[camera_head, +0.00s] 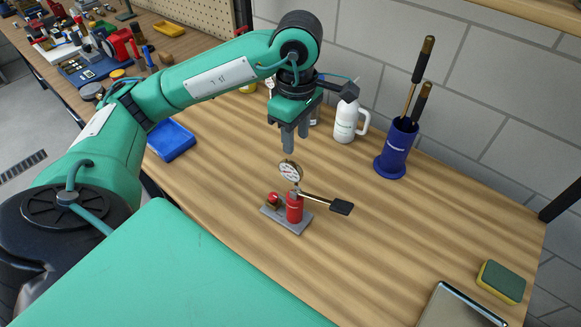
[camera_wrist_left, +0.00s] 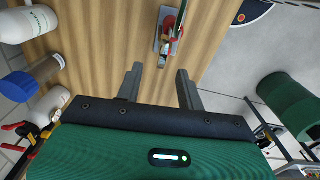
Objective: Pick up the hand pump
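The hand pump (camera_head: 294,208) stands on the wooden bench in the head view. It has a red cylinder on a grey base plate, a round dial gauge on top and a black-ended lever pointing right. In the left wrist view the pump (camera_wrist_left: 167,42) shows at the top, beyond the fingertips. My left gripper (camera_head: 294,143) hangs above and behind the pump, pointing down, and is apart from it. In the left wrist view its fingers (camera_wrist_left: 160,71) are spread with nothing between them. My right gripper is in neither view.
Behind the gripper stand a white bottle (camera_head: 346,124) and a blue holder (camera_head: 394,150) with long-handled tools. A blue tray (camera_head: 170,141) lies left. A sponge (camera_head: 501,282) and a metal-looking tray (camera_head: 459,307) lie front right. Bench around the pump is clear.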

